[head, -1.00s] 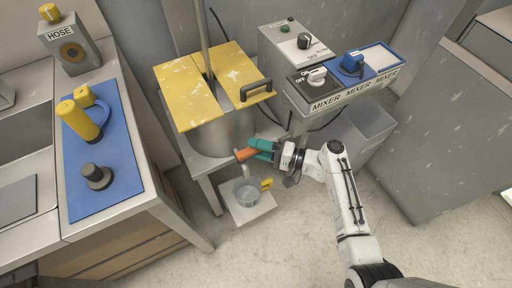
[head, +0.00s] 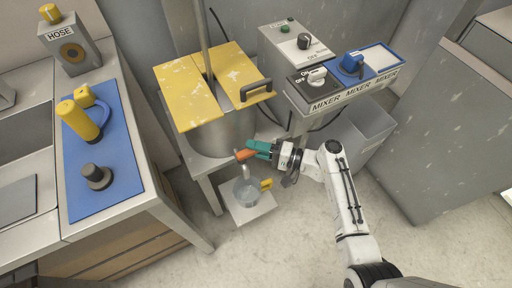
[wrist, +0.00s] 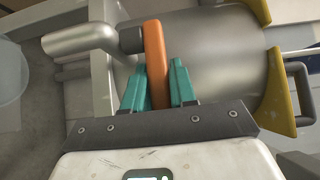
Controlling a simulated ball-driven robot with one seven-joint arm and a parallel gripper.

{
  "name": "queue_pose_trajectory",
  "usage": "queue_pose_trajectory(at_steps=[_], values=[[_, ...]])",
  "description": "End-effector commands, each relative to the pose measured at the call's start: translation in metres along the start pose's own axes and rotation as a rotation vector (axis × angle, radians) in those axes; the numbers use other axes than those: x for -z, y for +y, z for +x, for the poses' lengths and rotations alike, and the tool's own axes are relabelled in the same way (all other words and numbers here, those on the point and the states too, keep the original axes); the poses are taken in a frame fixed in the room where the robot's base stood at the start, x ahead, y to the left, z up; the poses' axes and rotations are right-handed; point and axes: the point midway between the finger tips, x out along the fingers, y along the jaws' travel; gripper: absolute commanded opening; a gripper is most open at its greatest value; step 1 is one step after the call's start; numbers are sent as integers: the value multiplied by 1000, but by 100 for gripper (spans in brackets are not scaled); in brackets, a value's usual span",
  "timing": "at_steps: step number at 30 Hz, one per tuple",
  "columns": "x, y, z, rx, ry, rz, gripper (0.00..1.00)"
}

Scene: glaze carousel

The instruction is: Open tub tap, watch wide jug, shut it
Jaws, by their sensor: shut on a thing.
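The steel tub (head: 222,134) stands on a bench under yellow lid halves. Its tap has an orange lever (head: 245,154), which also shows in the wrist view (wrist: 155,62) beside the metal spout (wrist: 78,40). My gripper (head: 256,150) has its teal fingers shut on the lever, one on each side, also seen in the wrist view (wrist: 159,85). The wide jug (head: 246,194), clear with a yellow handle, stands upright below the tap on a low pale stand (head: 252,214). Part of it shows at the wrist view's left edge (wrist: 12,85). I cannot make out its fill level clearly.
A mixer control panel (head: 340,103) and a grey bin (head: 364,130) are right of the tub. The floor (head: 280,245) in front of the stand is clear.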

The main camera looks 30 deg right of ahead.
Motion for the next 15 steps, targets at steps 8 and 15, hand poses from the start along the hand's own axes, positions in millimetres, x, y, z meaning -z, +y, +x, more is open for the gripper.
queue_pose_trajectory(at_steps=[8,15], values=[[0,2,0,-1,-8,0,0],[7,7,7,3,-154,-4,0]])
